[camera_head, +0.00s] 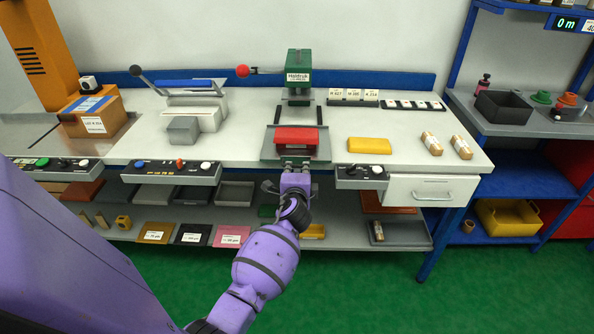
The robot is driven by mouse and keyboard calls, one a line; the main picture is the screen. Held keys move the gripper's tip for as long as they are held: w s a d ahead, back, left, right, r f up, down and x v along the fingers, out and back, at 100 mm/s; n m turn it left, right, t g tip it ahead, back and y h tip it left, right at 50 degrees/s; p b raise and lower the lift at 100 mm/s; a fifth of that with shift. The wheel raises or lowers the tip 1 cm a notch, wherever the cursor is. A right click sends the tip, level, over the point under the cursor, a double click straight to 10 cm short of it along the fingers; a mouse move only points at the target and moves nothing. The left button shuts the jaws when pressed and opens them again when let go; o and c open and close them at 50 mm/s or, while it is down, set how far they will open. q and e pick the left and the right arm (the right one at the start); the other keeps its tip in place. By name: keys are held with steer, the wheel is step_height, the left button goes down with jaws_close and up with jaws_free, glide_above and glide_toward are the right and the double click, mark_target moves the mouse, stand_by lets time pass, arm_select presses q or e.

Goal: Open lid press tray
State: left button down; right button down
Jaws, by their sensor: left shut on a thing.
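The green press (299,76) stands at the back middle of the white bench. In front of it is the grey press tray (268,151), between two dark rails. A red block-like piece (296,136), possibly a lid, sits on the tray. My left gripper (295,168) is at the front middle of the tray, shut on its front edge or handle. The fingertips are small here, and the exact grip is hidden. My right gripper is not in view.
A yellow block (369,145) and two tan rolls (432,143) lie to the right. A grey lever device (200,109) and a cardboard box (92,113) stand to the left. Button panels (172,171) line the bench front. A white drawer (430,190) is below right.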

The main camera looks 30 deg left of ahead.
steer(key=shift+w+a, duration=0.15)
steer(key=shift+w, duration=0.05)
arm_select(q)
steer(key=c, duration=2.2)
jaws_free()
steer(key=shift+w, duration=0.1)
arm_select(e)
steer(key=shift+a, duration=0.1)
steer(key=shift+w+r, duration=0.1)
arm_select(q)
steer(key=v, duration=1.2)
